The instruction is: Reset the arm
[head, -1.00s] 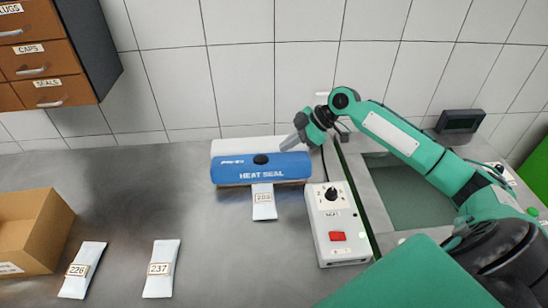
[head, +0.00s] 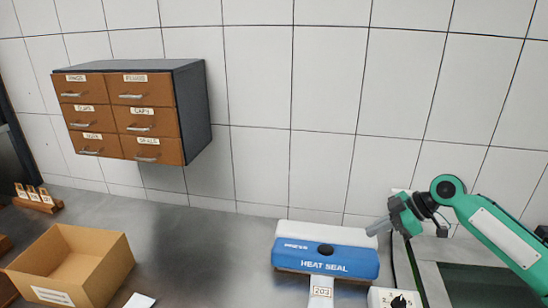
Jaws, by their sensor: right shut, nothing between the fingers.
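My right arm comes in from the right edge, green with dark joints. Its gripper (head: 378,227) is shut and empty, just above the right end of the blue heat sealer (head: 325,262), pointing left. I cannot tell whether it touches the sealer. A white pouch labelled 203 or similar (head: 321,291) sticks out from the sealer's front. My left gripper is not in view.
A wall cabinet (head: 195,105) with labelled brown drawers hangs at the left. A cardboard box (head: 112,262) stands at the front left, beside a partly cut-off white pouch (head: 140,301). A control box (head: 392,299) sits right of the sealer. Bare steel bench (head: 210,250) lies between.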

